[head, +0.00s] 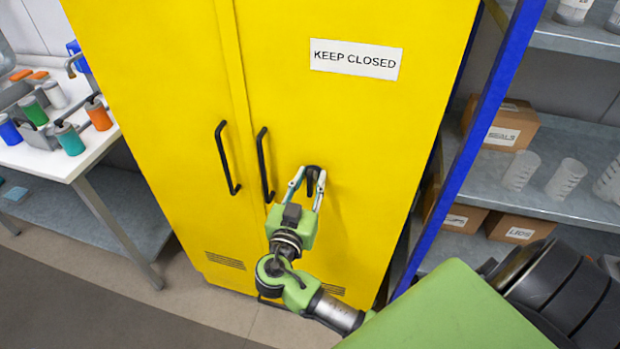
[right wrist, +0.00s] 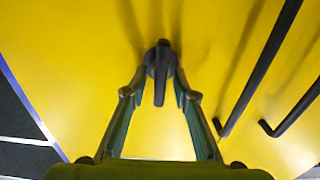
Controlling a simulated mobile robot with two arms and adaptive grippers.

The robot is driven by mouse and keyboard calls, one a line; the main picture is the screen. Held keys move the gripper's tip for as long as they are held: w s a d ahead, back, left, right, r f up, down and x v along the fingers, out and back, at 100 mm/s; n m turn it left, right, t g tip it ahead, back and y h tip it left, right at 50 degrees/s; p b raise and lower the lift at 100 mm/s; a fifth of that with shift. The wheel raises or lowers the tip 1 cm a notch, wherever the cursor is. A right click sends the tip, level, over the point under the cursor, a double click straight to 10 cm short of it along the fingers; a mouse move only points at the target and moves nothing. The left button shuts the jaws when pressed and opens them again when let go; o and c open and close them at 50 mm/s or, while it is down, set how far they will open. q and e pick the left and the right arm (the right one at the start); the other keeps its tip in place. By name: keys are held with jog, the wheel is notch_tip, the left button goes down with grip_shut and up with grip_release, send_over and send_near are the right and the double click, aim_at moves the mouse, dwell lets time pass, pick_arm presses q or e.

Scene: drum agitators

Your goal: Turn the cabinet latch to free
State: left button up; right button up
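The yellow cabinet (head: 330,110) stands upright with both doors shut. Its latch (head: 313,173) is a small dark lever on a round base, on the right door beside the handle. In the right wrist view the latch (right wrist: 160,72) has its lever pointing toward the bottom of the picture. My right gripper (head: 308,177) is at the latch, one finger on each side of it. In the right wrist view the right gripper (right wrist: 160,88) is open, with yellow gaps between the fingers and the lever. My left gripper is not in view.
Two black bar handles (head: 265,165) (head: 228,158) stick out left of the latch. A "KEEP CLOSED" sign (head: 356,59) is above. A blue rack post (head: 470,150) and shelves with boxes and beakers stand right. A white table (head: 60,155) with colored containers stands left.

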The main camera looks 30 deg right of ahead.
grip_shut()
jog(key=n, duration=0.1)
jog(key=n+b, duration=0.1)
jog(key=shift+w+a+f+n+b, duration=0.1)
jog(key=shift+f+n+b, duration=0.05)
jog(key=shift+n+b, duration=0.2)
jog(key=n, duration=0.4)
jog(key=shift+w+a+n+b, duration=0.15)
jog(key=shift+w+n+b, duration=0.05)
jog(key=shift+n+b, duration=0.15)
jog(key=n, duration=0.3)
jog(key=n+p, duration=0.1)
jog(key=n, duration=0.3)
jog(key=n+p, duration=0.1)
jog(key=n, duration=0.2)
jog(key=shift+w+a+f, duration=0.15)
jog(key=shift+w+f, duration=0.05)
jog(key=shift+f, duration=0.2)
jog(key=shift+n, duration=0.4)
